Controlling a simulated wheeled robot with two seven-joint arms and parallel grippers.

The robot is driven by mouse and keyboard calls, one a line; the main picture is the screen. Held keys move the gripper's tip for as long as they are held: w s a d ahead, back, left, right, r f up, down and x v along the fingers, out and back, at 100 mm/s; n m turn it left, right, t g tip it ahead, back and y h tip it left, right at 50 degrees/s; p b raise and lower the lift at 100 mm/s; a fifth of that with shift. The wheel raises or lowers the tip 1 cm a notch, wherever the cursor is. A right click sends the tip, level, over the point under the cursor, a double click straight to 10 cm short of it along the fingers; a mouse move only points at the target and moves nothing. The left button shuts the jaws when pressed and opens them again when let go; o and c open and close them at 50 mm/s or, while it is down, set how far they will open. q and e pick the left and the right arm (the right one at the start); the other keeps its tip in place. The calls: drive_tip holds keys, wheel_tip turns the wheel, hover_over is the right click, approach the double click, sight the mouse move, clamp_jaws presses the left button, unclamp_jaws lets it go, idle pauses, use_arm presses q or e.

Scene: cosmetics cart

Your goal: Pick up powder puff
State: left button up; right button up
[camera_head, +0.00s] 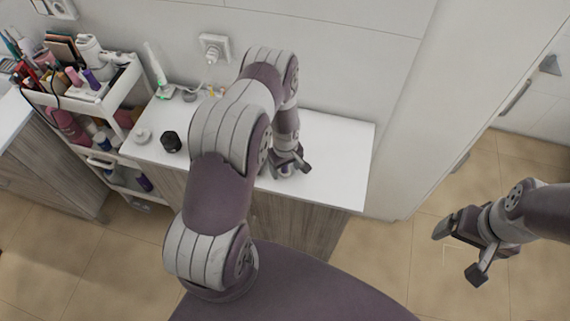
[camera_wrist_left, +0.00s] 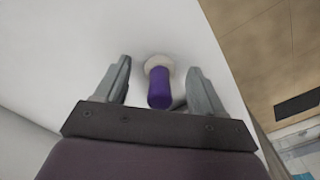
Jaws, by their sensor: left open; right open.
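The powder puff (camera_wrist_left: 159,86) shows in the left wrist view as a purple cylinder with a pale round pad at its far end, on the white counter top. My left gripper (camera_wrist_left: 160,66) is open, with one finger on each side of the puff and gaps between. In the head view my left gripper (camera_head: 290,166) is low over the right part of the counter, and the puff is hidden by my arm and gripper. My right gripper (camera_head: 458,252) is open and empty, off to the right above the floor.
The white counter top (camera_head: 340,150) is bare at its right end. A black jar (camera_head: 171,142), a small white round item (camera_head: 142,136) and a green-and-white upright device (camera_head: 157,72) stand on its left part. A loaded cart (camera_head: 120,92) stands farther left. The wall is close behind.

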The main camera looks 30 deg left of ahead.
use_arm(q)
drive_tip(key=shift+a+f, duration=0.15)
drive_tip(key=shift+f, duration=0.15)
drive_tip(key=shift+r, duration=0.1)
drive_tip(key=c, duration=1.1)
drive_tip(key=shift+c, duration=0.2)
